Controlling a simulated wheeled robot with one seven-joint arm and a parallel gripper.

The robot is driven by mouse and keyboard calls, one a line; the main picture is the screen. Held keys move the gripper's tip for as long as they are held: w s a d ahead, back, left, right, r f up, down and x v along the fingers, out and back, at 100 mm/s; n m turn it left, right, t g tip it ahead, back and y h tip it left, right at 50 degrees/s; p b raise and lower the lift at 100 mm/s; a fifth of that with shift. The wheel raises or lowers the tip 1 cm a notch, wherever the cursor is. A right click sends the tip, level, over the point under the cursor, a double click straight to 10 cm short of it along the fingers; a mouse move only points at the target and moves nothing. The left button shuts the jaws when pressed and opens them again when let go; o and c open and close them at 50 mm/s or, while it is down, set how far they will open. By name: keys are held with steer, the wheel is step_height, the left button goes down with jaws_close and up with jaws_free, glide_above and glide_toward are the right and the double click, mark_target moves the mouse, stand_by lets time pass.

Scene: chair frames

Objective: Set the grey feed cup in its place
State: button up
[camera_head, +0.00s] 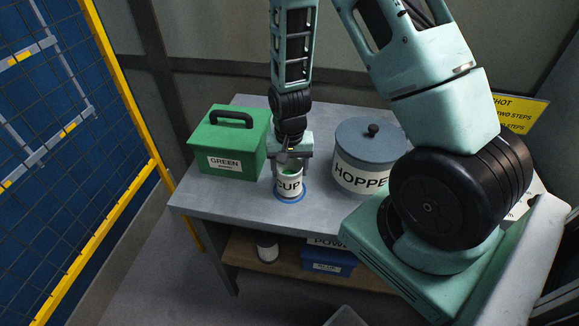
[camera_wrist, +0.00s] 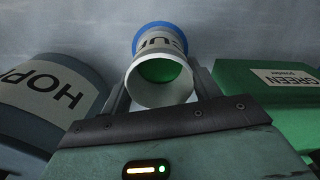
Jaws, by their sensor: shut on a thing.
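The grey feed cup (camera_head: 289,186), with a white CUP label, is upright at the front middle of the grey table (camera_head: 225,198). Green shows inside its mouth in the wrist view (camera_wrist: 163,93). A blue ring (camera_head: 291,198) shows around its base; it also shows in the wrist view (camera_wrist: 160,27). I cannot tell if the base touches the tabletop. My gripper (camera_head: 290,163) comes down from above and is shut on the cup near its rim. In the wrist view, its fingers (camera_wrist: 160,88) are on either side of the cup.
A green box (camera_head: 229,140) with a black handle stands left of the cup. A grey-blue lidded HOPPER drum (camera_head: 366,158) stands close on the right. A lower shelf holds a blue box (camera_head: 328,259) and a pale can (camera_head: 267,247). A yellow-framed mesh fence (camera_head: 130,95) is at the left.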

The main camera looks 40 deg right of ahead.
steer(key=shift+f+b, duration=0.35)
steer(key=shift+f, duration=0.2)
steer(key=o, duration=1.1)
steer(key=shift+c, duration=0.2)
step_height(320, 180, up, 18)
steer(key=b, duration=0.1)
steer(key=shift+f, duration=0.25)
